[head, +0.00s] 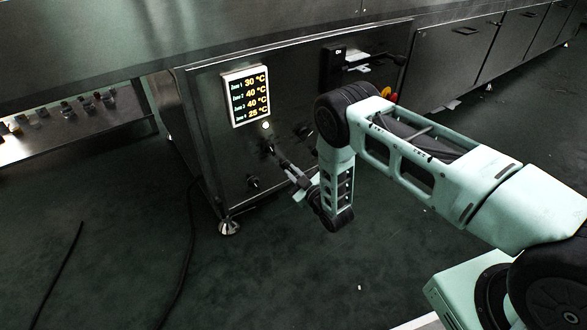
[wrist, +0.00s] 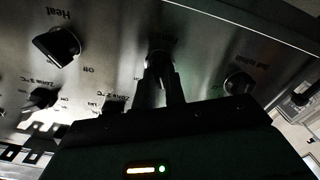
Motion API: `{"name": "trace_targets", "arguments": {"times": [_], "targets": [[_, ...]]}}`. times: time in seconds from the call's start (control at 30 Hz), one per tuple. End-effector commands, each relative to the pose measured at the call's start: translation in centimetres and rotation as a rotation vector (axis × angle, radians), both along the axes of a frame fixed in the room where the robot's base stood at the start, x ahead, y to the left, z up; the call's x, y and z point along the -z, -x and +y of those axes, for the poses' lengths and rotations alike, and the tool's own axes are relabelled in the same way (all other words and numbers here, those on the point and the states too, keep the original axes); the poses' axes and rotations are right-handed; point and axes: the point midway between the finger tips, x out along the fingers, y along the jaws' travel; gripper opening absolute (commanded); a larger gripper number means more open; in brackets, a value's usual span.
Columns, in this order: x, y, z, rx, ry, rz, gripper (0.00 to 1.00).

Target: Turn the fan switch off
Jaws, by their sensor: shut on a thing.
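The fan switch (wrist: 158,62) is a knob on the dryer's metal control panel. In the wrist view it is between the fingertips of my gripper (wrist: 161,78), which are shut on it. The fingers hide most of the knob, so its setting cannot be read. The label above it is too dim to read clearly. In the head view my gripper (head: 272,153) reaches the panel just below the lit display, and the switch there is mostly hidden by the fingers.
A dark heat knob (wrist: 57,46) is left of my gripper and another knob (wrist: 239,83) is right of it. Smaller zone knobs (wrist: 42,98) sit lower left. The temperature display (head: 246,95) is above my gripper. A lower knob (head: 253,182) sticks out of the panel.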

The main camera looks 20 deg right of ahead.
Motion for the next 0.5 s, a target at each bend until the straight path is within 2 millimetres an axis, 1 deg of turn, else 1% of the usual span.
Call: {"name": "trace_targets", "arguments": {"times": [0.2,0.5], "targets": [[-0.01,0.14,0.02,-0.001,0.129,-0.038,0.0],[0.12,0.13,-0.02,0.0,0.217,-0.067,0.0]]}}
